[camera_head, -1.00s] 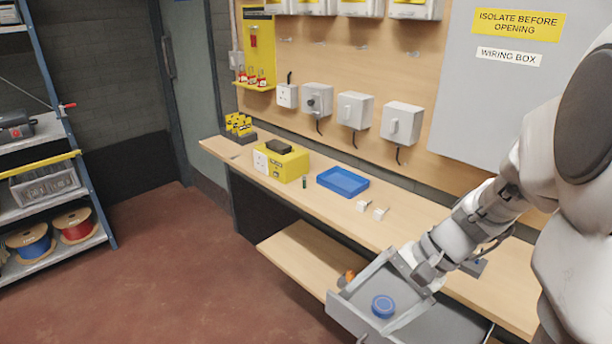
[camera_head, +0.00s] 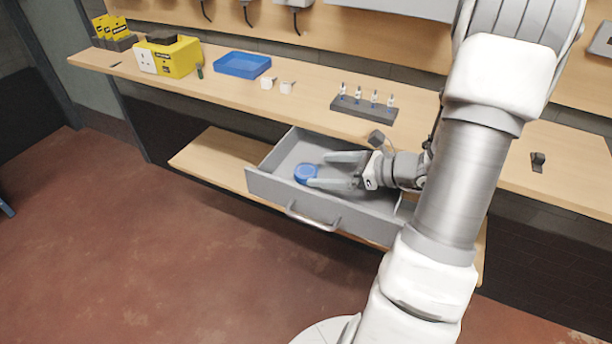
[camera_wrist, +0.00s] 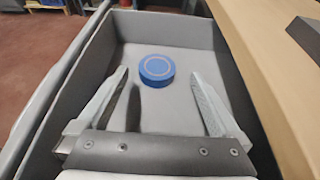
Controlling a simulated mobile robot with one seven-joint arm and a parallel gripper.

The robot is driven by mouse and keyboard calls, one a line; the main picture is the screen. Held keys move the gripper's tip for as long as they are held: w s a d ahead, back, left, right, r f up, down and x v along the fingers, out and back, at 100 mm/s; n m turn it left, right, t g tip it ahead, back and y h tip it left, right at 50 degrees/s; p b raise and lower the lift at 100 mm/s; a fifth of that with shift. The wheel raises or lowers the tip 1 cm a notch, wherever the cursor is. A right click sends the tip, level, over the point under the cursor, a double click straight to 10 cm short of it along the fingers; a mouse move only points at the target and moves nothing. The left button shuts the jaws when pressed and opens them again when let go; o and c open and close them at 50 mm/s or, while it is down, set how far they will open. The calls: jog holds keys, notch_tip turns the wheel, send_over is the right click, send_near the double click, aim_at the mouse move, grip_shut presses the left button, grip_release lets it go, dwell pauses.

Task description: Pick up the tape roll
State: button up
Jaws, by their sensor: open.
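The blue tape roll (camera_head: 305,174) lies flat on the floor of an open grey drawer (camera_head: 270,187) under the bench. In the wrist view the tape roll (camera_wrist: 157,70) is a short blue disc with a pale ring on top, near the drawer's far end. My gripper (camera_head: 328,170) is inside the drawer, open and empty. In the wrist view the two fingers of my gripper (camera_wrist: 160,75) point toward the roll, one to each side. The roll sits about level with the fingertips or slightly beyond; I cannot tell the exact height gap.
Drawer walls stand close around my gripper, and the wooden benchtop (camera_head: 210,90) overhangs behind. On it are a blue tray (camera_head: 243,65), a yellow box (camera_head: 170,56) and a dark rack (camera_head: 363,108) with several small items. The red floor in front is clear.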

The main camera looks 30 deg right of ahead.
aim_at(299, 170)
jog(key=b+x, duration=0.1)
jog(key=x, duration=0.3)
jog(key=shift+a+f, duration=0.15)
jog(key=shift+s, duration=0.1)
jog(key=c, duration=1.4)
jog(key=shift+o, duration=0.2)
